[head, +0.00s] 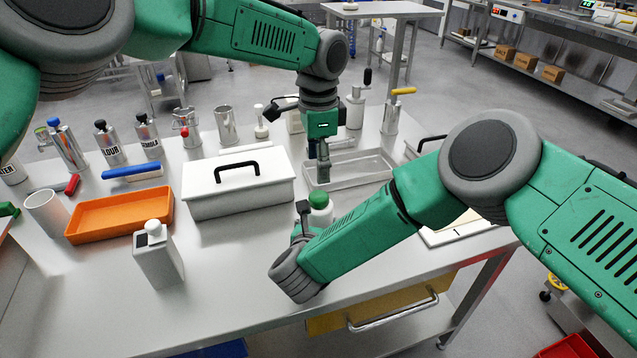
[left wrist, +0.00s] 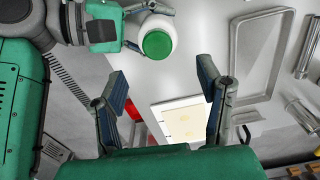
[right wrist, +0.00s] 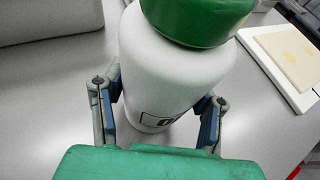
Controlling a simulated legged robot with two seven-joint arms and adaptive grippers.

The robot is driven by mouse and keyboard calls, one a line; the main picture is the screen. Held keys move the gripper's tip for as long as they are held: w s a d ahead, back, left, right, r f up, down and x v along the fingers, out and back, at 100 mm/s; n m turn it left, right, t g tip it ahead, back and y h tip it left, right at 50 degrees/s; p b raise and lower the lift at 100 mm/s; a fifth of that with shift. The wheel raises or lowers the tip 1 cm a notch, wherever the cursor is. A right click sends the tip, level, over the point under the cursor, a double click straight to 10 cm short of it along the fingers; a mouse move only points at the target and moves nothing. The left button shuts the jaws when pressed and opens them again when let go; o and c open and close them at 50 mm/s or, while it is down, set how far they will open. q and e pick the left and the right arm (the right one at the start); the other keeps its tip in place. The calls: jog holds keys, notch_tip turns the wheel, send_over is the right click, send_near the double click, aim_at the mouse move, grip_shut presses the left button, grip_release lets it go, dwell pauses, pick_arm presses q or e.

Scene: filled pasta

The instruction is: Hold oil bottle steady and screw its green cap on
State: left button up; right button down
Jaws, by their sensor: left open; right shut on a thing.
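My right gripper (right wrist: 160,100) is shut on the bottle's body, one finger on each side. In the head view my right forearm hides most of the bottle. My left gripper (head: 322,175) is open and empty above and just behind the bottle, pointing down. In the left wrist view the cap (left wrist: 157,45) lies beyond the open fingers (left wrist: 163,82), apart from them.
A white box (head: 238,196) with a black handle stands left of the bottle. A white board (head: 470,230) is to the right. An orange tray (head: 120,213) and a grey can (head: 157,262) stand further left. The front middle is clear.

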pick_arm(q)
jog(key=shift+r, duration=1.5)
pick_arm(e)
jog(key=c, duration=0.5)
grip_release()
jog(key=shift+c, duration=0.2)
jog(key=v, duration=1.2)
jog(key=shift+f, duration=0.1)
